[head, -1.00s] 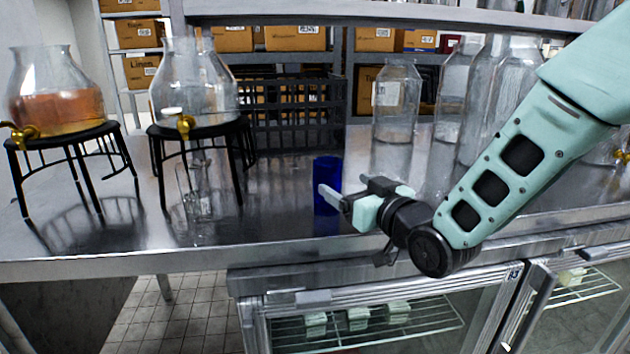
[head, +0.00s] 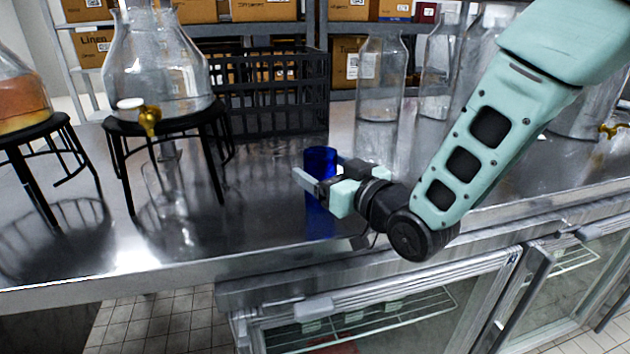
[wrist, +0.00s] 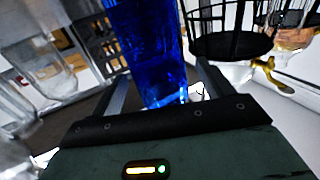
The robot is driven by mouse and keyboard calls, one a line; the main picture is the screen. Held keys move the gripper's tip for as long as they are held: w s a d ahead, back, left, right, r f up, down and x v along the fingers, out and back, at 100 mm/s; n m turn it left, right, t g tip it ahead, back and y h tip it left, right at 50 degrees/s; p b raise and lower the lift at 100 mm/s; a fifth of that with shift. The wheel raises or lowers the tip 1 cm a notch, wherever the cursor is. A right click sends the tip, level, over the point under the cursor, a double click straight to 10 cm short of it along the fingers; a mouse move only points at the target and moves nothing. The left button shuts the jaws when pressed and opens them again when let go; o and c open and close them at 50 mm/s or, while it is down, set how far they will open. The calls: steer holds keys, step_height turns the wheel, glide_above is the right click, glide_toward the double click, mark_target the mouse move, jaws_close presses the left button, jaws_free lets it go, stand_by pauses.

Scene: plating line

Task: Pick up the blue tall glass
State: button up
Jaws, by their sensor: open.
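The blue tall glass (head: 319,163) stands upright on the steel counter near its front edge in the head view. My gripper (head: 325,178) is at the glass, with one finger in front of its lower part and the other at its right, partly behind it. In the wrist view the blue glass (wrist: 148,50) fills the middle, between the two open fingers of my gripper (wrist: 163,92). I cannot tell whether either finger touches it. The glass's lower part is partly hidden by the near finger in the head view.
Glass dispensers with brass taps, one clear (head: 155,65) and one amber (head: 20,95), stand on black stands at left. A clear tumbler (head: 163,190) is under the clear one. Clear bottles (head: 380,80) and a black crate (head: 270,95) stand behind.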

steer(key=c, duration=1.3)
steer(key=shift+r, duration=0.1)
